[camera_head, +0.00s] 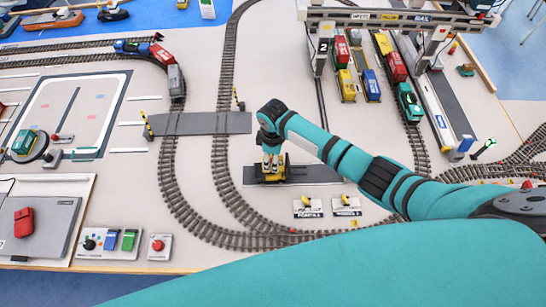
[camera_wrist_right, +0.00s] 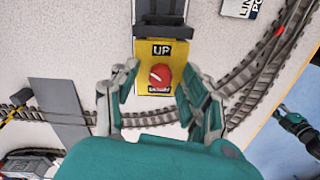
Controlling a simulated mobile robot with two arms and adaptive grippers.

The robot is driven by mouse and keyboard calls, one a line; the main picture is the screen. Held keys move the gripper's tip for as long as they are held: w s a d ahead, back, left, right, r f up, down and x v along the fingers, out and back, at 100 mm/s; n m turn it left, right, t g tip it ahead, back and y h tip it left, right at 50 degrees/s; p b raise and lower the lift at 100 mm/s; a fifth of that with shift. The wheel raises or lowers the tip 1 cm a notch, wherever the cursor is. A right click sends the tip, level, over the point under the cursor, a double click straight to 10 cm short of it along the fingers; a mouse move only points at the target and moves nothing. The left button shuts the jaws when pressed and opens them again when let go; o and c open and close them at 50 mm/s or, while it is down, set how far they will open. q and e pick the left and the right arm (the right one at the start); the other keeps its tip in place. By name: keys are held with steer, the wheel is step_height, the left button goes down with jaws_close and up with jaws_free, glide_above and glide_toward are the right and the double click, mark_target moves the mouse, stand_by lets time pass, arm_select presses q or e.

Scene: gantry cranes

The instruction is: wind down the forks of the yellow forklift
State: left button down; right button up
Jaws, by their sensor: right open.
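The yellow forklift (camera_head: 262,176) stands on a dark strip, mostly covered by my right gripper (camera_head: 271,160) in the head view. In the right wrist view, its yellow panel (camera_wrist_right: 180,52) has an "UP" label at the top and a round red knob (camera_wrist_right: 160,76) with a white mark. A label below the knob is too small to read. The open fingers of my right gripper (camera_wrist_right: 160,97) lie either side of the knob, apparently without touching it. The forks cannot be made out. What seems to be my left gripper (camera_wrist_right: 285,115) shows at the right edge; its fingers are unclear.
Curved rail tracks (camera_head: 172,185) run left of and below the forklift. A grey crossing plate (camera_head: 205,123) lies up and left. A gantry crane (camera_head: 385,18) spans colored wagons at the back. A button panel (camera_head: 110,243) sits at the front left.

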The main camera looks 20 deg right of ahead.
steer(key=c, duration=0.6)
arm_select(q)
steer(key=shift+w, duration=0.4)
arm_select(e)
jaws_close()
